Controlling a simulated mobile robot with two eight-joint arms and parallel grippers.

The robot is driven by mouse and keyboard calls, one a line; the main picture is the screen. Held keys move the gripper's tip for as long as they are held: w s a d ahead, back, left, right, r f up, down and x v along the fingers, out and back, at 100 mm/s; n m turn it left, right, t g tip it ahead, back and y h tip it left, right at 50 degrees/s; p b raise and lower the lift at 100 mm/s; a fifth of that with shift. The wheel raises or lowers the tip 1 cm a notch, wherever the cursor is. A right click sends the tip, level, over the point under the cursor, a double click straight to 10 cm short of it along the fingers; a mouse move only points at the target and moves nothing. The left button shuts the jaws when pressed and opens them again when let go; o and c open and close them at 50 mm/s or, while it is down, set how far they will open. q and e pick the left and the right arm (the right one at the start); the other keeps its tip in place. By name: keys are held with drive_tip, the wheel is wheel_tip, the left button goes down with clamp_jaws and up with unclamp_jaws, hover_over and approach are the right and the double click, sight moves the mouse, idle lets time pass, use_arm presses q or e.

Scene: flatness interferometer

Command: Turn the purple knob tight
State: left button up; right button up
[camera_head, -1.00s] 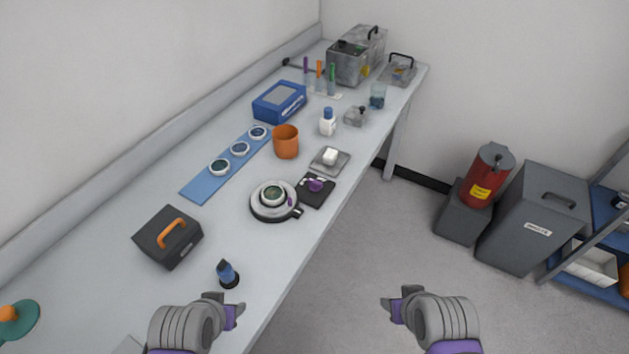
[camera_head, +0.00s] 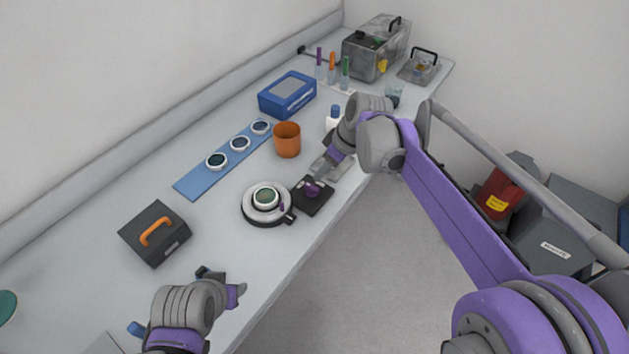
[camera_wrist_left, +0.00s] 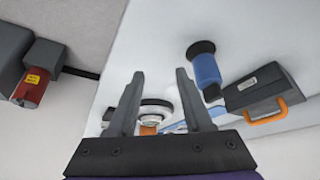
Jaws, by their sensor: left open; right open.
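The purple knob (camera_head: 312,190) sits on a small black square block (camera_head: 316,205) near the table's right edge. My right gripper (camera_head: 317,177) reaches down over it from the upper right, its fingertips close to the knob. I cannot tell whether they touch it. It is open, and its fingers partly overlap. Beside the block is a round stage (camera_head: 250,212) holding a dark green disc (camera_head: 265,196), with a smaller purple part (camera_head: 281,205) at its side. My left gripper (camera_head: 231,283) is open and empty near the table's front; its fingers also show in the left wrist view (camera_wrist_left: 160,95).
A dark box (camera_head: 150,240) with an orange handle stands left. An orange cup (camera_head: 287,140), a blue strip (camera_head: 195,180) with three discs and a blue case (camera_head: 287,95) lie behind. A blue-and-black object (camera_wrist_left: 207,70) shows in the left wrist view.

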sight(312, 186)
drive_tip(key=x, duration=1)
clamp_jaws()
